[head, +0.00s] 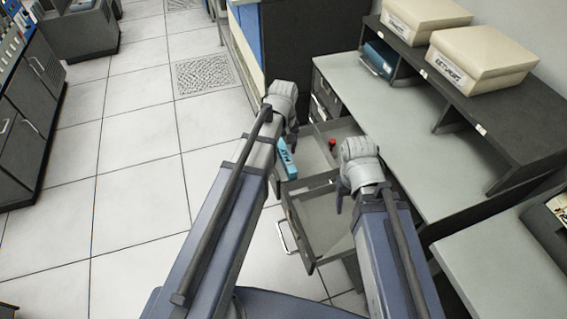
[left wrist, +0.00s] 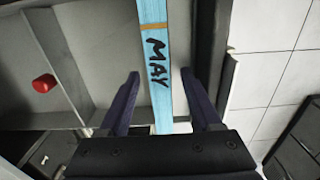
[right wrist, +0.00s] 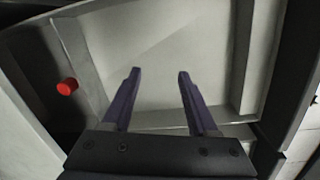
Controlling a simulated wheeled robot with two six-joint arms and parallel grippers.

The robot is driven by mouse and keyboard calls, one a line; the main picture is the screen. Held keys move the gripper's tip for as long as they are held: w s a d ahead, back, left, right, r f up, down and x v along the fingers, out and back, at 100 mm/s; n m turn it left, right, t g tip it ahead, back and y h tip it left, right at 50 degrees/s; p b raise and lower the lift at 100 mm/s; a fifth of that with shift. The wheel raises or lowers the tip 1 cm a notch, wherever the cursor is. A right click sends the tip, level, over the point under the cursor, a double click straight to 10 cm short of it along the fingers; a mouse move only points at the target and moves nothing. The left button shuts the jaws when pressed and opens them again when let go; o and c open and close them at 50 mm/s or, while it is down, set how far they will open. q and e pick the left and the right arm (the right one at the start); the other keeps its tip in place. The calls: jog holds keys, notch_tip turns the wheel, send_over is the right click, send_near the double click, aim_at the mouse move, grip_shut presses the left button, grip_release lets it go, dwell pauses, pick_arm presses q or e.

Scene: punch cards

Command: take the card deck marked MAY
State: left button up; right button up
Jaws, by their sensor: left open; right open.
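In the left wrist view the deck (left wrist: 155,60) is a long strip with an orange band and black MAY lettering. My left gripper (left wrist: 160,76) is open, and the deck appears between its fingers; I cannot tell how far below them it is. My right gripper (right wrist: 157,73) is open and empty over the bare grey drawer floor.
A red object (head: 332,142) shows in the drawer area. The grey desk (head: 400,135) stands to the right, with a dark shelf holding cream boxes (head: 483,55) and a blue item (head: 380,58). The tiled floor (head: 135,190) to the left is clear.

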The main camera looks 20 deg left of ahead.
pick_arm(q)
jog(key=shift+f, duration=0.2)
grip_shut()
dwell(0.4)
dwell(0.3)
